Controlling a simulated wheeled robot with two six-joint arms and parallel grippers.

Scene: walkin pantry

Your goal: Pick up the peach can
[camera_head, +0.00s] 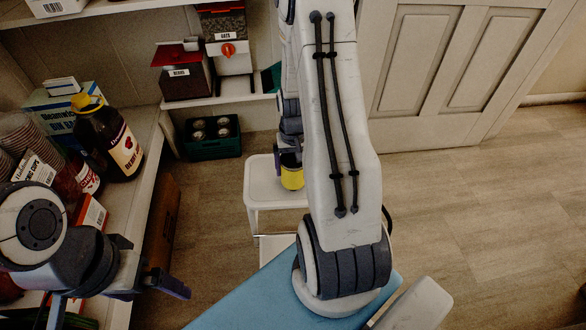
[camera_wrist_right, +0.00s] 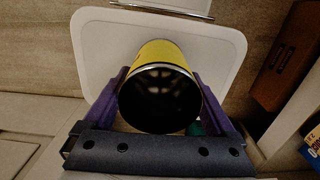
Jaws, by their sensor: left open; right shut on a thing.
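A yellow can, which I take as the peach can (camera_head: 292,178), is at the white step stool, its label not readable. My right gripper (camera_head: 290,155) is shut on it from above; my own arm hides part of this. In the right wrist view the can (camera_wrist_right: 165,60) shows its yellow side and a dark round end with a metal rim. The right gripper's purple fingers (camera_wrist_right: 160,100) lie on both sides of it. I cannot tell if the can touches the stool. My left gripper (camera_head: 152,265) is open and empty beside the left shelf.
The white step stool (camera_head: 262,190) stands on the wood floor. The left shelf (camera_head: 148,150) holds a dark juice bottle (camera_head: 108,140), cups and boxes. A green crate (camera_head: 212,137) with cans is at the back.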

